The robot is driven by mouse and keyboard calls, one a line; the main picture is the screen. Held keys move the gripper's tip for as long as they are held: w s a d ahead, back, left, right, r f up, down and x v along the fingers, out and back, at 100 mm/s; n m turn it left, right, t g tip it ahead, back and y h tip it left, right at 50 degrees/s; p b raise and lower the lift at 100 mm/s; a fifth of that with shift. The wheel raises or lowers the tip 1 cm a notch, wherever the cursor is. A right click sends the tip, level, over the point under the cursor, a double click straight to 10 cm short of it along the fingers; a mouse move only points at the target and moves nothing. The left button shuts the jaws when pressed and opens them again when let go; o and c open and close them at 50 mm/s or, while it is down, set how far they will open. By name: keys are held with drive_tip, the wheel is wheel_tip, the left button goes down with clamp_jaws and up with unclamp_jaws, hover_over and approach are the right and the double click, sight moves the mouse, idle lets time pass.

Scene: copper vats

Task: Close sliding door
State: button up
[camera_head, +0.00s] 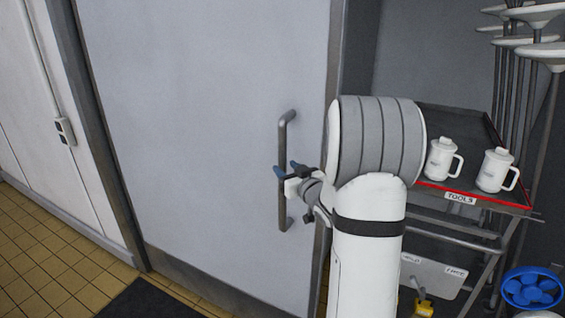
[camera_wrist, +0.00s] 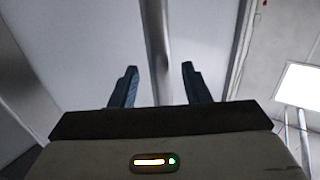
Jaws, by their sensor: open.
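The sliding door (camera_head: 200,130) is a large pale grey panel in the head view, with its right edge just left of my arm. A vertical metal handle (camera_head: 283,150) stands out from the door near that edge. My gripper (camera_head: 285,170) is open at the handle's middle height, its blue fingers pointing left. In the wrist view the handle (camera_wrist: 155,45) runs down between the two fingers of my gripper (camera_wrist: 158,85), with a gap on both sides. The frames do not clearly show whether the handle lies between the fingertips or just beyond them.
A tool cart (camera_head: 480,200) with two white jugs (camera_head: 443,160) stands right of my arm. Long-handled tools (camera_head: 515,80) hang behind it. A dark mat (camera_head: 150,300) lies on the tiled floor (camera_head: 50,250) at left.

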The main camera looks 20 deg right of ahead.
sight(284, 166)
drive_tip(key=shift+w+a+p, duration=0.15)
drive_tip(key=shift+w+p, duration=0.15)
drive_tip(key=shift+w, duration=1.25)
drive_tip(key=shift+c, duration=0.3)
clamp_jaws()
